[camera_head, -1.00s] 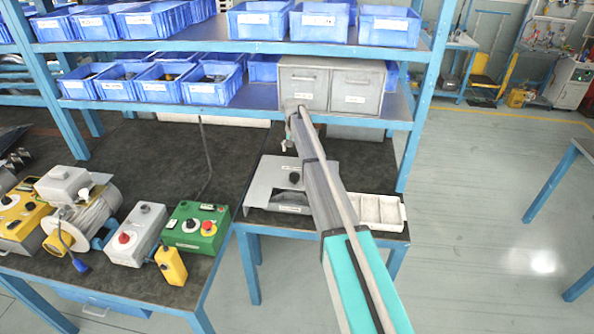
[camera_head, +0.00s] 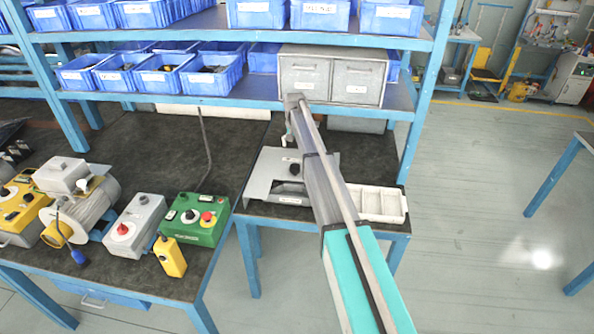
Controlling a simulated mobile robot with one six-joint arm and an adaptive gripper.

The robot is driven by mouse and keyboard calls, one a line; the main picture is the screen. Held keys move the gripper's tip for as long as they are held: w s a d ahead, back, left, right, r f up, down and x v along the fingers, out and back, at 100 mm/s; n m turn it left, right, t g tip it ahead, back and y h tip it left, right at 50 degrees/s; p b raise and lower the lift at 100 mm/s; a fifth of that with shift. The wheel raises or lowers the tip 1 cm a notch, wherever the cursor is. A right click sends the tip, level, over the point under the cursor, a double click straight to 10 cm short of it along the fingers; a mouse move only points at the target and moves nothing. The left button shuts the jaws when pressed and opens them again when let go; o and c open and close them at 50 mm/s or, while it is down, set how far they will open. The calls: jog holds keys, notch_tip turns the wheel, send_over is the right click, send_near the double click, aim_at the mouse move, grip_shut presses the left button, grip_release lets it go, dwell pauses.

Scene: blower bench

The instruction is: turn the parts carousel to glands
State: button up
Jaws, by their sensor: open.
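A low grey housing (camera_head: 265,185) with a black knob (camera_head: 295,170) on its sloped top stands on the small side table. It looks like the parts carousel, but its label is too small to read. My arm reaches across from the lower right and covers the housing's right part. My gripper (camera_head: 288,143) shows small below the arm's far end, just above and behind the knob, apart from it as far as I can tell. It is open and seems empty. The knob's exact pointing is too small to tell.
A white divided tray (camera_head: 378,216) lies right of the housing. Behind stands a grey drawer cabinet (camera_head: 331,73) on the blue shelf, with blue bins (camera_head: 211,80) to its left. A green control box (camera_head: 196,226) and other devices stand on the left bench.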

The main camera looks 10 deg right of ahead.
aim_at(295, 166)
jog(key=shift+f+b, duration=5.5)
jog(key=shift+f, duration=0.25)
jog(key=shift+c, duration=0.3)
